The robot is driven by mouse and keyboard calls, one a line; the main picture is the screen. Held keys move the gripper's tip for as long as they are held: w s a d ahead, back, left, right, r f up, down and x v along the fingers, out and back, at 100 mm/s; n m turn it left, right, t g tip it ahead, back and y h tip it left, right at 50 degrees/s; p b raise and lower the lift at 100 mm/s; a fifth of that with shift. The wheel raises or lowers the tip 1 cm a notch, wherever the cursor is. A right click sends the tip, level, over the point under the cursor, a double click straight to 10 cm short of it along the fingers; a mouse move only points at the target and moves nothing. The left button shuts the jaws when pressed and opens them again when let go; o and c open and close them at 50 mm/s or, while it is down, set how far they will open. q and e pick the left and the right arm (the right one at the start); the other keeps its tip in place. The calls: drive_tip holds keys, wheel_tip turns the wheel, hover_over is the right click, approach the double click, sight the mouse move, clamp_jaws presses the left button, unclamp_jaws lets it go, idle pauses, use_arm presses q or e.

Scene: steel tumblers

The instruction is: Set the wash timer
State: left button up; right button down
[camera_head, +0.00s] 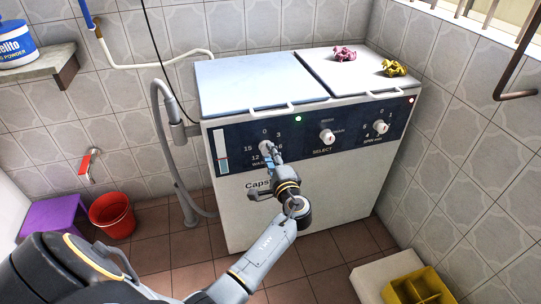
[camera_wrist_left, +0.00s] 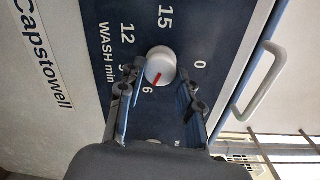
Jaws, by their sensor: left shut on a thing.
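The wash timer knob (camera_wrist_left: 160,66) is white with a red pointer line. In the left wrist view the pointer end lies toward the 6 on the WASH min dial. In the head view the knob (camera_head: 265,146) is at the left of the dark control panel (camera_head: 233,138) on the washing machine (camera_head: 250,218). My left gripper (camera_head: 271,152) is shut on the knob, with one finger on either side in the left wrist view (camera_wrist_left: 160,85). Its fingers hide part of the dial numbers. My right gripper is not in view.
A SELECT knob (camera_head: 326,137) and a spin knob (camera_head: 381,127) are to the right. A grey drain hose (camera_head: 165,140) hangs at the machine's left. A red bucket (camera_head: 112,214) stands at the left.

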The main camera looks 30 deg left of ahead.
use_arm(q)
drive_tip(key=shift+w+r, duration=0.1)
drive_tip(key=o, duration=1.2)
drive_tip(key=shift+c, duration=0.2)
drive_tip(key=v, duration=1.2)
drive_tip(key=shift+d, duration=0.1)
